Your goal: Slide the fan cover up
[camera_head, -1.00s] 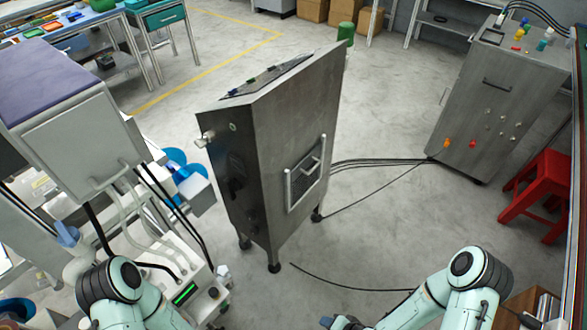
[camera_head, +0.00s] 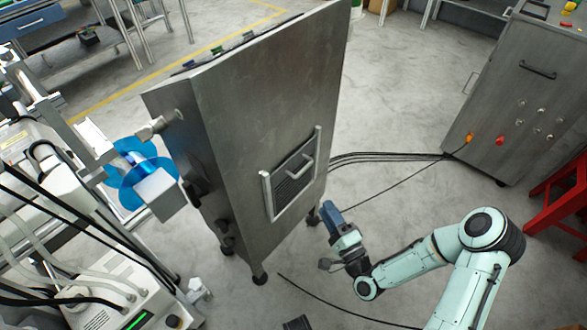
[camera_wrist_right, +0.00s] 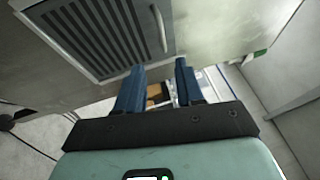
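The fan cover (camera_head: 291,178) is a small slatted metal panel with a bar handle (camera_head: 301,169), set between two side rails on the front of a tall grey metal cabinet (camera_head: 265,115). In the right wrist view the slatted panel (camera_wrist_right: 88,38) is at the upper left, with its handle (camera_wrist_right: 161,28) at its right side. My right gripper (camera_head: 329,212) is in front of the cabinet, below and to the right of the cover, apart from it. In the wrist view its two blue fingers (camera_wrist_right: 158,86) are spread with nothing between them. My left gripper is not in view.
Black cables (camera_head: 385,157) run across the floor to a second grey cabinet (camera_head: 515,95) at the right. A red stool (camera_head: 560,195) stands at the right edge. A machine with blue reels (camera_head: 140,178) stands close on the left. Open concrete floor lies in front of the cabinet.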

